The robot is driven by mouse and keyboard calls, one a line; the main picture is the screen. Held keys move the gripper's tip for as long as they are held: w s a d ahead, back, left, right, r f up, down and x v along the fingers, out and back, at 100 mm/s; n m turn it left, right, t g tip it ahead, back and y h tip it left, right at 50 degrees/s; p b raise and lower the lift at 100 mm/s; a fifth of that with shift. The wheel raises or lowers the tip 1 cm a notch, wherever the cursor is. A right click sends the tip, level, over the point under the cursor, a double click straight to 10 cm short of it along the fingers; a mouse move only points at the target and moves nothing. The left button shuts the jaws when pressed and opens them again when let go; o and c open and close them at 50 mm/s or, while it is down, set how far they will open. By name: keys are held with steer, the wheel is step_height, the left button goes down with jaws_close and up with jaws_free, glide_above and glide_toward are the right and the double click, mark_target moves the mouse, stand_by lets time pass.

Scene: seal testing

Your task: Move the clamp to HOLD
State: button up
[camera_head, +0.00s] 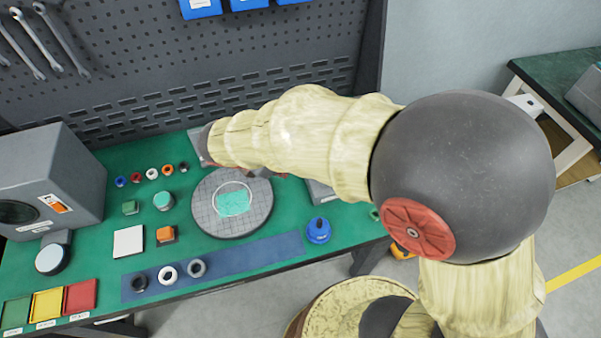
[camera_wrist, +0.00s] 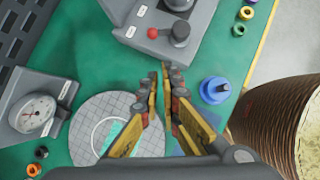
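The clamp is not labelled legibly. A grey control box (camera_wrist: 205,12) at the top of the wrist view carries a black ball knob (camera_wrist: 180,33), a red button (camera_wrist: 152,33) and small white labels. I cannot tell whether this knob works the clamp or where it is set. Part of this box (camera_head: 321,191) shows beside my arm in the head view. My gripper (camera_wrist: 160,72) is empty, its fingers a narrow gap apart, pointing toward the box but appearing short of it. In the head view my arm mostly hides the gripper.
A round gridded plate (camera_head: 205,223) with a teal piece (camera_head: 233,204) lies on the green table. A dial gauge box (camera_wrist: 35,112) stands left in the wrist view. A blue knobbed piece (camera_head: 318,230) is near the front edge. Several rings lie on the blue strip (camera_head: 240,259).

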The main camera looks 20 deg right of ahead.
steer(key=shift+n, duration=0.3)
jaws_close()
steer(key=shift+d, duration=0.1)
steer(key=d+r+b+x, duration=0.1)
steer(key=b+x, duration=0.4)
steer(key=x, duration=0.8)
steer(key=shift+w+d, duration=0.35)
steer(key=shift+w, duration=0.1)
